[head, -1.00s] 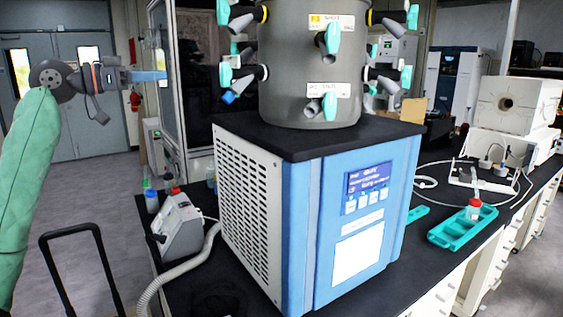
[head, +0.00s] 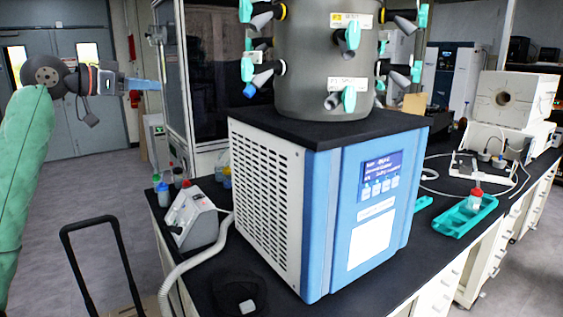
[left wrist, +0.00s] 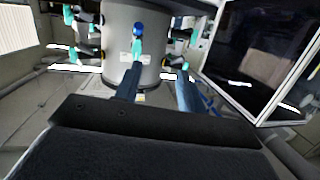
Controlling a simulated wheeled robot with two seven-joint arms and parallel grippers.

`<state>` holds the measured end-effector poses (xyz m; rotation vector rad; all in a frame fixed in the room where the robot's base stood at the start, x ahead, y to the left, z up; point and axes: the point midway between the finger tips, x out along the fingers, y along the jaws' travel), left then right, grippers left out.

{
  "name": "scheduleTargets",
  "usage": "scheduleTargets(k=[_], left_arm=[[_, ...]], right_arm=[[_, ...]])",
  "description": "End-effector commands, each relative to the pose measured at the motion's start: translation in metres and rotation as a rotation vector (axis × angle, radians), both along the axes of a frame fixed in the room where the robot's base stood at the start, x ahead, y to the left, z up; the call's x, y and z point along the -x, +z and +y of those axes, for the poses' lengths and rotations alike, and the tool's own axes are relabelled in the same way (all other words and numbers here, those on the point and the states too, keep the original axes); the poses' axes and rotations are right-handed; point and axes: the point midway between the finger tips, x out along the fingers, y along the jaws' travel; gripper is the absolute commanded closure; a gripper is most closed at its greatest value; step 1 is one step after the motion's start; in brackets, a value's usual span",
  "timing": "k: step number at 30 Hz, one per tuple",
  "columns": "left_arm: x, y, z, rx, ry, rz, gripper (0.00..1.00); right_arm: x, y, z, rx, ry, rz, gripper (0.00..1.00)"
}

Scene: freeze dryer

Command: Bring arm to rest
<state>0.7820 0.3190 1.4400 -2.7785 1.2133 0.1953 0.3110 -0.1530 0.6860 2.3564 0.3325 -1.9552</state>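My left arm, in a green sleeve, comes in at the left of the head view. Its gripper (head: 143,84) points right in the air, left of the freeze dryer (head: 372,205) and above the floor. In the left wrist view its two blue fingers (left wrist: 157,92) stand apart with nothing between them, and the grey drum (left wrist: 133,30) of the dryer is beyond them. The gripper touches nothing that I can see. My right arm and gripper are not in view.
The black bench (head: 275,285) carries the dryer, a small grey device (head: 196,218) with a hose, and a teal rack (head: 463,218) holding a red-capped bottle (head: 475,198). A glass-fronted cabinet (head: 205,75) stands behind. A black cart handle (head: 92,222) rises at front left.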

Motion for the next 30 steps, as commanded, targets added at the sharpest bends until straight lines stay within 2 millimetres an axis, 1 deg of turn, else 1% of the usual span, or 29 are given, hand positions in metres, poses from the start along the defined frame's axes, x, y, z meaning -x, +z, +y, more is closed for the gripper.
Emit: scheduleTargets(k=[7, 12, 14, 16, 17, 23, 29, 30], left_arm=[[0.0, -0.01, 0.009, -0.133, 0.156, -0.023, 0.6], [0.004, -0.013, 0.008, -0.225, 0.286, -0.058, 0.6], [0.004, -0.019, 0.006, -0.253, 0.332, -0.064, 0.6], [0.004, -0.032, 0.002, -0.283, 0.381, -0.064, 0.6], [0.004, -0.039, 0.0, -0.293, 0.401, -0.064, 0.6], [0.006, -0.105, -0.014, -0.357, 0.523, -0.024, 0.6], [0.017, -0.184, -0.031, -0.399, 0.605, 0.042, 0.6], [0.02, -0.2, -0.034, -0.407, 0.618, 0.057, 0.6]], right_arm=[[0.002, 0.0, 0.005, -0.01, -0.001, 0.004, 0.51], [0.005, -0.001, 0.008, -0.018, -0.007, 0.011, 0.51], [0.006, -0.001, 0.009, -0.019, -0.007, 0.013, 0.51], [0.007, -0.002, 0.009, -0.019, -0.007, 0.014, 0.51], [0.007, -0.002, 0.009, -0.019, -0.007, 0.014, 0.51], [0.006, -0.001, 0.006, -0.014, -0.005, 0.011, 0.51], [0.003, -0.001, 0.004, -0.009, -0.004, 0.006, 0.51], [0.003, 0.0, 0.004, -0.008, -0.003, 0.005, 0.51]])
